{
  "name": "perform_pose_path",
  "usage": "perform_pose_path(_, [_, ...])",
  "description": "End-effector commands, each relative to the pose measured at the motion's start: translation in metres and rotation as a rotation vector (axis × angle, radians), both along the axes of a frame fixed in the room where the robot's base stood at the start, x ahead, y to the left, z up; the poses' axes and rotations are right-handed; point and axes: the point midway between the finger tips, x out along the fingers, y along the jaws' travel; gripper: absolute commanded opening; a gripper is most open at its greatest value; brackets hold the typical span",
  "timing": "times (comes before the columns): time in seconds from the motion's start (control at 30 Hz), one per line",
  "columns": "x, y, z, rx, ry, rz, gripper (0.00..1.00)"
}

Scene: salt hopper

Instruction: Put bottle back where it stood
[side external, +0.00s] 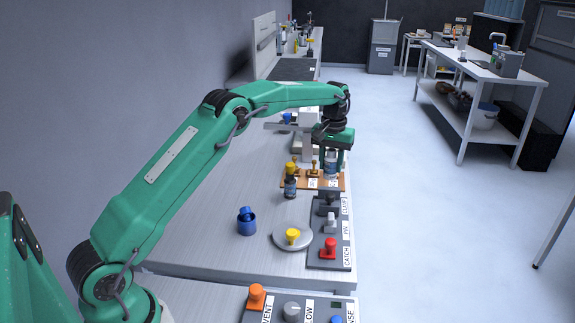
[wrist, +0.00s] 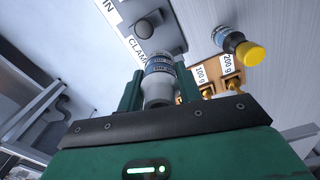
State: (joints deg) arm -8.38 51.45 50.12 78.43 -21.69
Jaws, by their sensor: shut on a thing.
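My gripper (side external: 332,158) is shut on a bottle (side external: 331,168) with a label, above or at the right end of the wooden board. In the wrist view the same bottle (wrist: 160,82) is between the two green fingers, its grey end toward the camera. I cannot tell whether its base touches anything. A second, dark bottle with a yellow cap (side external: 290,183) stands upright on the bench, left of the board's front edge. It also shows in the wrist view (wrist: 240,46).
The wooden board (side external: 299,184) carries brass weights (side external: 313,168) labelled 100 g and 200 g. A grey panel (side external: 318,257) with a red knob and CLAMP, PIN, CATCH labels lies in front.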

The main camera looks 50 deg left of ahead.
Motion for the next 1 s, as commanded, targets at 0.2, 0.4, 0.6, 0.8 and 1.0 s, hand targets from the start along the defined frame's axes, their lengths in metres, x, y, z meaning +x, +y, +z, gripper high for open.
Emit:
perform_pose_path(0.2, [-0.019, -0.008, 0.005, 0.0, 0.0, 0.112, 0.11])
perform_pose_path(0.4, [-0.042, -0.017, 0.007, 0.001, -0.001, 0.239, 0.11])
perform_pose_path(0.6, [-0.068, -0.025, 0.007, 0.001, -0.001, 0.368, 0.11])
perform_pose_path(0.8, [-0.098, -0.033, 0.005, 0.0, 0.0, 0.497, 0.11])
perform_pose_path(1.0, [-0.127, -0.04, 0.003, 0.0, 0.0, 0.613, 0.11])
